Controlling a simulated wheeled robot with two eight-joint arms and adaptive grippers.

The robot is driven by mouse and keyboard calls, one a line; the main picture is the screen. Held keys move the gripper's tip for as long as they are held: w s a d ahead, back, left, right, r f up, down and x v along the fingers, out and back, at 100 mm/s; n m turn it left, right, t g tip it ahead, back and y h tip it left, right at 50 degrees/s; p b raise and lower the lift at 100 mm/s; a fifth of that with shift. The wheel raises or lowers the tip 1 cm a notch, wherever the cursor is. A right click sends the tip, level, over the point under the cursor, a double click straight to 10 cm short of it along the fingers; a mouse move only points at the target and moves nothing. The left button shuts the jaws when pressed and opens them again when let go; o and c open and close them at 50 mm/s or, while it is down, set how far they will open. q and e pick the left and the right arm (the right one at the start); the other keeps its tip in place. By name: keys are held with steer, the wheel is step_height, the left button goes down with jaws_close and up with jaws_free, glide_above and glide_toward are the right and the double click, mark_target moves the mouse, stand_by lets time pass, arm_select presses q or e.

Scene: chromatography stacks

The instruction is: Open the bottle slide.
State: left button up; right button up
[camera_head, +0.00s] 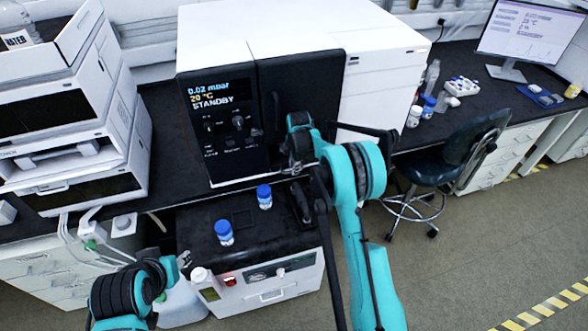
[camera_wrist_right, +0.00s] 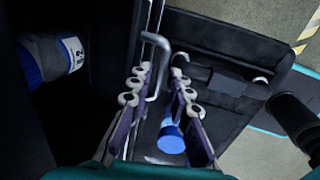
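My right gripper (camera_head: 300,168) is low in front of the black front of the white instrument (camera_head: 222,125). The wrist view shows its two fingers (camera_wrist_right: 160,76) apart, with a grey metal bar handle (camera_wrist_right: 155,68) between them. I see a gap beside the handle, so the fingers do not appear closed on it. I cannot tell how far any slide is out. A blue-capped bottle (camera_wrist_right: 60,55) lies across the picture in a dark space left of the fingers. My left gripper (camera_head: 180,262) is at the lower left, beside the pump unit; its fingers are too small to judge.
Two blue-capped bottles (camera_head: 223,233) (camera_head: 264,197) stand on the black-topped pump unit (camera_head: 240,245) below the instrument. Stacked modules (camera_head: 70,130) stand at left. A dark chair (camera_head: 455,150) is at right. The floor (camera_head: 470,260) at lower right is clear.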

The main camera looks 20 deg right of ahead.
steer(key=shift+f, duration=0.2)
jaws_close()
steer(key=s, duration=0.5)
steer(key=s+b, duration=0.1)
steer(key=s, duration=0.8)
steer(key=shift+s+d, duration=0.25)
steer(key=shift+s, duration=0.05)
jaws_free()
steer(key=shift+r, duration=0.1)
step_height(320, 180, up, 12)
steer(key=s, duration=0.2)
